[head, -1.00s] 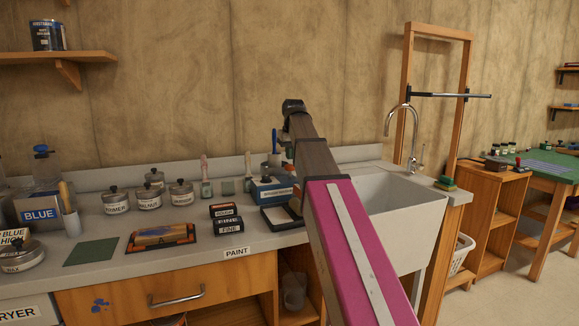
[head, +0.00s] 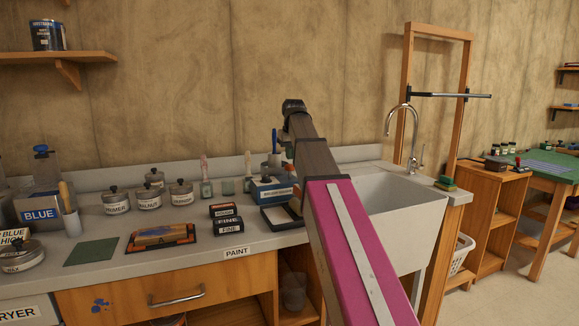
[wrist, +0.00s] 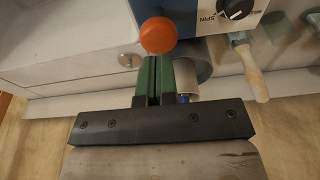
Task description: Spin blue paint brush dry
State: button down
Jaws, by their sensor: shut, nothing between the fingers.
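A blue box with a pale label (head: 272,190) stands on the counter beside the sink. In the wrist view the blue box (wrist: 192,12) shows a black dial (wrist: 238,8) marked SPIN and, in front of it, an orange ball knob (wrist: 158,36). A blue brush handle (head: 275,139) stands upright in a light cup (head: 275,159) behind the box. A blue bit (wrist: 183,98) shows by a metal cylinder (wrist: 189,75), mostly hidden. My gripper (wrist: 155,62) is shut and empty, its green fingertips right at the knob. Whether they touch is unclear. My arm hides the gripper in the head view.
A black-rimmed tray (head: 282,218) lies in front of the box. The sink (head: 400,205) is to the right, several lidded pots (head: 181,195) to the left.

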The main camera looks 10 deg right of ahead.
aim_at(290, 165)
jog(key=shift+f, duration=0.2)
jog(key=shift+f, duration=0.7)
dwell(1.3)
jog(key=shift+f, duration=0.15)
dwell(0.8)
jog(key=shift+f, duration=1.65)
jog(key=shift+r, duration=1.8)
jog(key=shift+r, duration=3)
jog(key=shift+s, duration=0.1)
